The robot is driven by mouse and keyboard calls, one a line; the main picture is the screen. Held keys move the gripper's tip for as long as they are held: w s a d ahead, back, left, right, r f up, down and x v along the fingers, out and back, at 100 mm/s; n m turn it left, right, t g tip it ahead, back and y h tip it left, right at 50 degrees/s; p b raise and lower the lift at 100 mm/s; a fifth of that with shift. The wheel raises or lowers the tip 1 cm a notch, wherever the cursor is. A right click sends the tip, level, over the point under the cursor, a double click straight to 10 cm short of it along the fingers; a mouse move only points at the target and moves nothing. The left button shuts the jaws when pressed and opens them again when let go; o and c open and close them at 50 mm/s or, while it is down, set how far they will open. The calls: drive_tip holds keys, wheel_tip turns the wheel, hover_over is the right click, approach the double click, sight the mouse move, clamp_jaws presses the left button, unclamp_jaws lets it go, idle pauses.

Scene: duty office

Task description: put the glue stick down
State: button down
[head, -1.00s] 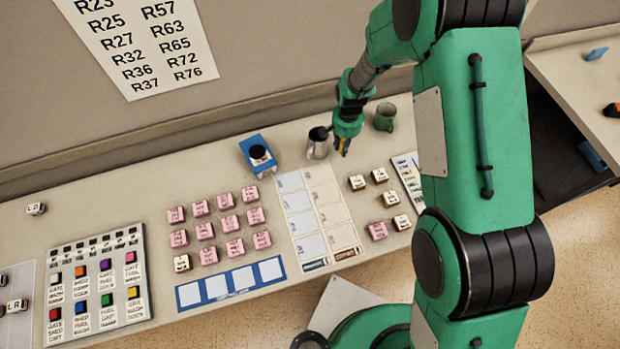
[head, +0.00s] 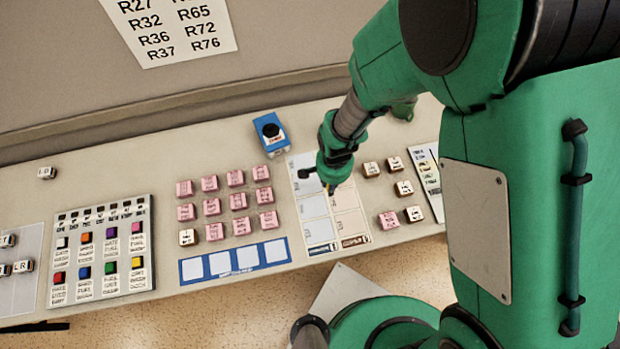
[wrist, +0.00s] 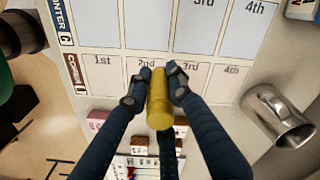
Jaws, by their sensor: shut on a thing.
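My gripper (head: 330,187) is shut on the glue stick, a yellow cylinder (wrist: 159,105) that points toward the wrist camera between the dark fingers. In the head view only a small yellow bit shows below the gripper. The gripper is over the two-column chart (head: 318,230). In the wrist view the stick overlaps the lower row (wrist: 105,76), near the cells marked 2nd and 3rd. I cannot tell whether its far end touches the chart.
A metal cup (wrist: 288,122) lies to the right in the wrist view. Pink blocks (head: 238,201) stand left of the chart, and more blocks (head: 404,188) stand right. A blue box (head: 270,134) is behind.

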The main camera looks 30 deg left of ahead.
drive_tip(key=shift+m, duration=0.3)
drive_tip(key=s+d, duration=0.1)
drive_tip(key=s, duration=0.1)
drive_tip(key=s+d, duration=0.1)
drive_tip(key=s, duration=0.2)
drive_tip(key=s+d, duration=0.1)
drive_tip(key=s, duration=0.2)
drive_tip(key=shift+d+f+b, duration=0.15)
drive_tip(key=shift+f+b, duration=0.1)
drive_tip(key=shift+b, duration=0.15)
drive_tip(key=shift+w, duration=0.1)
drive_tip(key=w+a, duration=0.3)
drive_tip(key=a, duration=0.1)
drive_tip(key=w+a+f, duration=0.1)
drive_tip(key=w+a, duration=0.2)
drive_tip(key=a, duration=0.1)
drive_tip(key=w+a+b, duration=0.1)
drive_tip(key=w+a, duration=0.3)
drive_tip(key=shift+a+f, duration=0.2)
drive_tip(key=shift+f, duration=0.05)
drive_tip(key=shift+f, duration=1.8)
drive_tip(key=shift+f+b, duration=0.15)
drive_tip(key=shift+b, duration=0.2)
drive_tip(key=c, duration=1.6)
unclamp_jaws()
drive_tip(key=shift+o, duration=0.2)
